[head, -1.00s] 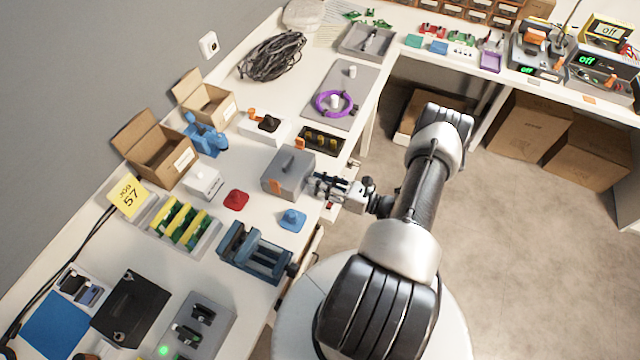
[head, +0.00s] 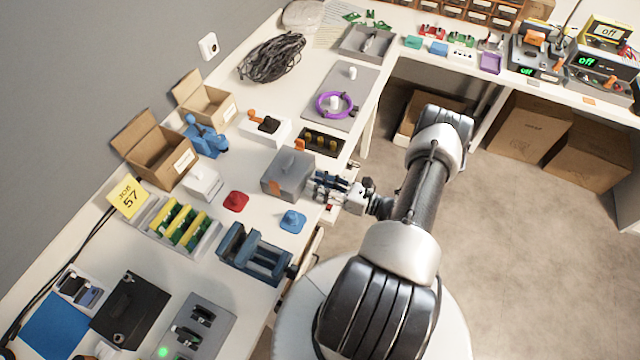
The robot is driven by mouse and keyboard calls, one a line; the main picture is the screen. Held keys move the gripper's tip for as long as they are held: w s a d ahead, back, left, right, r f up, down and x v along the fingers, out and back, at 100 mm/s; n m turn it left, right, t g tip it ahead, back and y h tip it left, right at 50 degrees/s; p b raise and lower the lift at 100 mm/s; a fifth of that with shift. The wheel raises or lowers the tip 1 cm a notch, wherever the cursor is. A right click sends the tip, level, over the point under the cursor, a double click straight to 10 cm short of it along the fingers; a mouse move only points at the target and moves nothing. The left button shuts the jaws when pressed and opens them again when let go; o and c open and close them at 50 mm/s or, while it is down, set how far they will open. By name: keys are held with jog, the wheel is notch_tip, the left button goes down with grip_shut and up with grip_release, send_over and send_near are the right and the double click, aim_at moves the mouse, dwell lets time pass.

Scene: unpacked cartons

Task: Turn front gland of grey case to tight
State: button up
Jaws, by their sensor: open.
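A blue vise (head: 258,255), a blue knob-like piece (head: 292,221) and a red one (head: 236,201) lie near the case. A white box (head: 202,182) stands to the left. A dark tray (head: 321,140) and a white block with an orange lever (head: 264,128) stand behind. Floor to the right is clear.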

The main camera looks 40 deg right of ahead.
jog(key=shift+s+d, duration=0.1)
jog(key=v, duration=1.2)
